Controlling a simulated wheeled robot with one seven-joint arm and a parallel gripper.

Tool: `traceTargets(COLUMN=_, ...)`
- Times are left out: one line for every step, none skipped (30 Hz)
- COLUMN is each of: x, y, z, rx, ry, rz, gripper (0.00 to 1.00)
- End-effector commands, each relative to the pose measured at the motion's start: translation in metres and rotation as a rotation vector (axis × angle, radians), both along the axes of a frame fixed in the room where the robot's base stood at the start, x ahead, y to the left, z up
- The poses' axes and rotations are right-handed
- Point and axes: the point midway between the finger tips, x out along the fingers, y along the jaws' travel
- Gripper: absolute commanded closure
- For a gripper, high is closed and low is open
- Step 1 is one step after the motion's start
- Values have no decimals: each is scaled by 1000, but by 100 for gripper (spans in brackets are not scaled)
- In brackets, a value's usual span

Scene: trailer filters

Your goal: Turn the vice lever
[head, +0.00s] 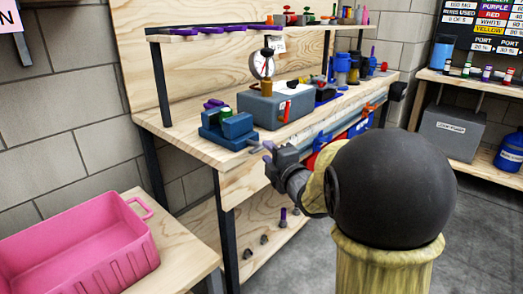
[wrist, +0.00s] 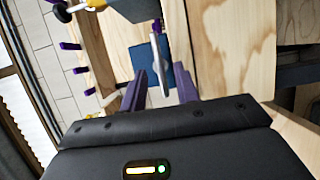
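The blue vice (head: 228,130) stands at the front left edge of the wooden workbench. Its grey lever (head: 246,146) sticks out at the front, toward my gripper (head: 268,152). In the wrist view my gripper (wrist: 161,84) has its two purple fingers apart, with nothing held between them. The grey lever (wrist: 159,62) shows in line with the gap between the fingers, with the blue vice (wrist: 184,80) behind it. I cannot tell how deep the lever reaches between the fingertips. No finger is seen touching it.
A grey box (head: 278,108) with a gauge (head: 262,64) stands right behind the vice. A shelf (head: 225,34) runs above the bench. A pink crate (head: 85,245) sits on a lower table at the left. Red and blue bins (head: 328,152) hang along the bench front.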

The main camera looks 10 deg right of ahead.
Motion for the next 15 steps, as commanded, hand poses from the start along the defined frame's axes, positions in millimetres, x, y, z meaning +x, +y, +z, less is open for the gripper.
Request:
traceTargets(x=10, y=3, z=-2, rx=-1, ry=1, rz=1, gripper=69)
traceTargets(x=15, y=5, z=-2, rx=-1, ry=0, rz=2, gripper=69)
traceTargets(x=21, y=7, z=-2, rx=-1, ry=-1, rz=3, gripper=69)
traceTargets(x=25, y=8, z=-2, rx=-1, ry=1, rz=3, gripper=69)
traceTargets(x=29, y=9, z=-2, rx=-1, ry=0, rz=3, gripper=69)
traceTargets(x=33, y=9, z=-1, rx=0, ry=0, rz=2, gripper=69)
traceTargets(x=36, y=9, z=-1, rx=0, ry=0, rz=0, gripper=69)
traceTargets(x=39, y=8, z=-1, rx=0, ry=0, rz=-1, gripper=69)
traceTargets(x=41, y=7, z=-1, rx=0, ry=1, rz=-4, gripper=69)
traceTargets(x=42, y=7, z=-1, rx=0, ry=1, rz=-6, gripper=69)
traceTargets(x=43, y=6, z=-1, rx=0, ry=1, rz=-8, gripper=69)
traceTargets(x=44, y=5, z=0, rx=0, ry=0, rz=-9, gripper=69)
traceTargets(x=44, y=5, z=0, rx=0, ry=0, rz=-10, gripper=69)
traceTargets(x=44, y=5, z=0, rx=0, ry=0, rz=-10, gripper=69)
traceTargets(x=44, y=5, z=0, rx=0, ry=0, rz=-9, gripper=69)
